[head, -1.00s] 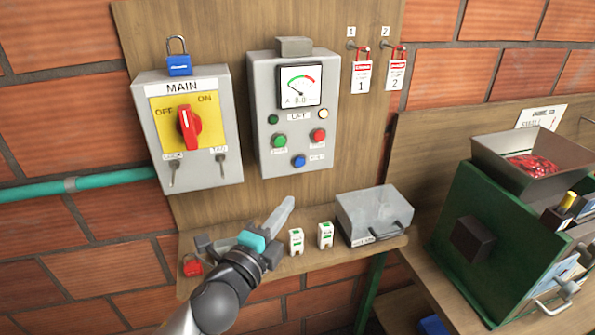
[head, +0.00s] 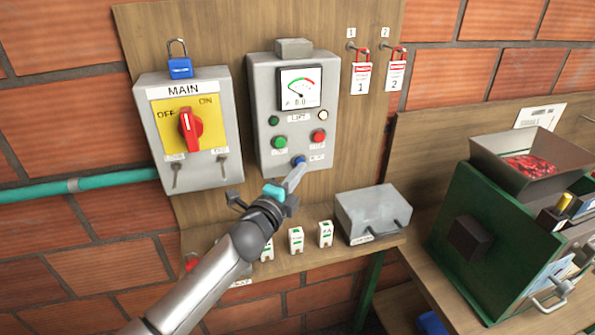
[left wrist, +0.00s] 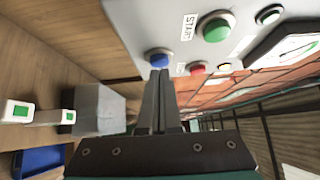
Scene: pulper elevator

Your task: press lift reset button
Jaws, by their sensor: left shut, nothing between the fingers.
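The lift control box (head: 292,105) hangs on the wooden board, with a gauge, a green button (head: 280,142), a red button (head: 319,136) and a blue button (head: 299,160) at its bottom. My left gripper (head: 297,170) is shut and empty, its fingertips right at the blue button and covering part of it. In the left wrist view the shut fingertips (left wrist: 161,72) lie just below the blue button (left wrist: 158,57); I cannot tell whether they touch it. The blue button's label is too small to read. My right gripper is not in view.
The main switch box (head: 188,130) with a red knob is to the left. A grey box (head: 372,213) and several small white breakers stand on the shelf below. Tags (head: 361,78) hang at upper right. A green machine (head: 500,235) stands at the right.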

